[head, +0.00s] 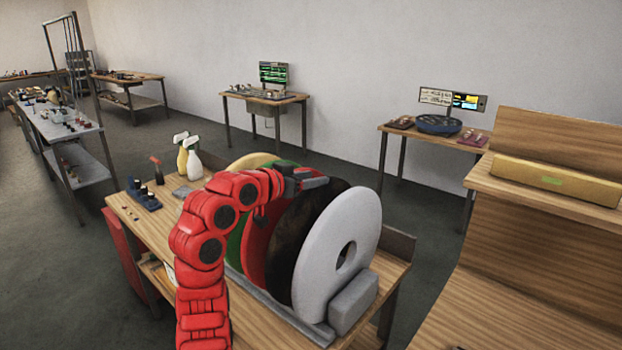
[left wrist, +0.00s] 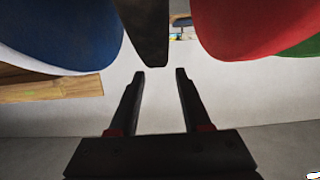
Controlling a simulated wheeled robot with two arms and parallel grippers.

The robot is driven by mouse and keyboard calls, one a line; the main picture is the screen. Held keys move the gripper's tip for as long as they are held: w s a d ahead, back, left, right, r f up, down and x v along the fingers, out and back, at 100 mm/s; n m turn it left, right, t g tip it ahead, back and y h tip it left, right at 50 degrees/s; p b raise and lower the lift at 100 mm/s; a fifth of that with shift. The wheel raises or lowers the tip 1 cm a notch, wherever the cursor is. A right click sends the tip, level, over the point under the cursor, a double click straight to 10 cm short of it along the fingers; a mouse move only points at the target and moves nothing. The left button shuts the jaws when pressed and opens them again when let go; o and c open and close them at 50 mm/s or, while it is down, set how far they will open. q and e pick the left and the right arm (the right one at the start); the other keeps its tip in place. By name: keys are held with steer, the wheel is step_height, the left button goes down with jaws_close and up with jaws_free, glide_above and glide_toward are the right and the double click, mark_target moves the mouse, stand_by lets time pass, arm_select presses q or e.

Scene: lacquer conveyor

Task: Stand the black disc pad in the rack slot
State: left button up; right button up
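The black disc pad (head: 318,238) stands upright in the rack (head: 262,302), between the red disc (head: 265,240) and the white disc (head: 340,250). My left gripper (head: 318,183) is at the top edge of the black disc. In the left wrist view the left gripper (left wrist: 160,73) has its two fingers apart with nothing between them. The rim of the black disc (left wrist: 150,35) is just beyond the fingertips, roughly in line with the gap. My right gripper is not in view.
A green disc (head: 236,245) and a tan disc (head: 250,160) stand farther back in the rack. Spray bottles (head: 193,160) and a blue holder (head: 143,194) are on the same bench (head: 155,232). A wooden counter (head: 535,265) is at the right.

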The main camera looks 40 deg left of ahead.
arm_select(q)
steer(key=shift+o, duration=0.5)
steer(key=shift+s+r, duration=0.1)
steer(key=shift+s, duration=0.1)
steer(key=p+v, duration=0.4)
steer(key=v, duration=1.3)
steer(key=shift+d, duration=0.1)
